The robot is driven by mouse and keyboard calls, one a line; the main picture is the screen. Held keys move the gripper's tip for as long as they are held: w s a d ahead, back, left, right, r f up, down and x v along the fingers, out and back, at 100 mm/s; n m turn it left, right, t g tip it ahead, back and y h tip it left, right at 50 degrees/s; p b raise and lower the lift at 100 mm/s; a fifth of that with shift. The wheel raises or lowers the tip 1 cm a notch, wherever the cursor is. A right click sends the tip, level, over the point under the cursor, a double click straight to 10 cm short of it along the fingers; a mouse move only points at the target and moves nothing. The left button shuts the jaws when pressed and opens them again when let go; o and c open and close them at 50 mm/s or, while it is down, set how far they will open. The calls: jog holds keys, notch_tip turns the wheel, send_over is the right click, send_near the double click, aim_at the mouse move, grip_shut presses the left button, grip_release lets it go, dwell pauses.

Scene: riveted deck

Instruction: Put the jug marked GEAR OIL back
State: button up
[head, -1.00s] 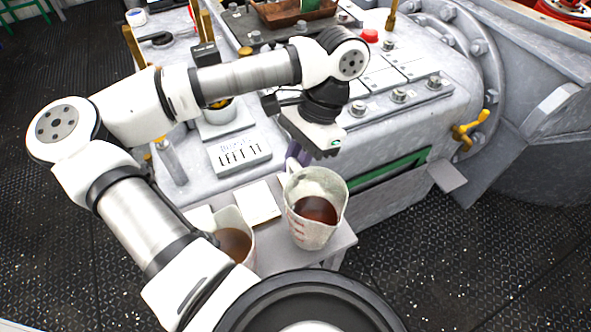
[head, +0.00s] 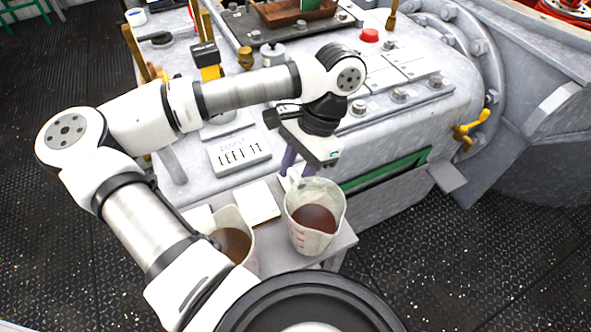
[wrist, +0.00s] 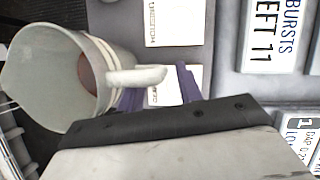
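A pale jug (head: 328,236) with red marks and reddish-brown liquid stands upright at the right end of a small grey stand (head: 340,243). It fills the left of the wrist view (wrist: 60,75), its handle pointing right. I cannot read any name on it. My gripper (wrist: 159,90) is at the handle, its two purple fingers apart, one on the jug side and one past the handle's end. A white card (wrist: 163,88) under the fingers is partly hidden; its lettering seems to begin GEAR. My gripper also shows behind the jug in the head view (head: 296,165).
A second jug (head: 238,222) with brown liquid stands on the left of the stand, partly hidden by my arm. A card (head: 256,203) lies between the jugs. Behind is grey machinery with a LEFT 11 sign (head: 240,156). Dark deck (head: 430,270) is open at right.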

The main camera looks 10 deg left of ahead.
jog(key=shift+r+p, duration=0.2)
jog(key=shift+p, duration=0.1)
jog(key=v, duration=1.2)
jog(key=shift+f, duration=0.1)
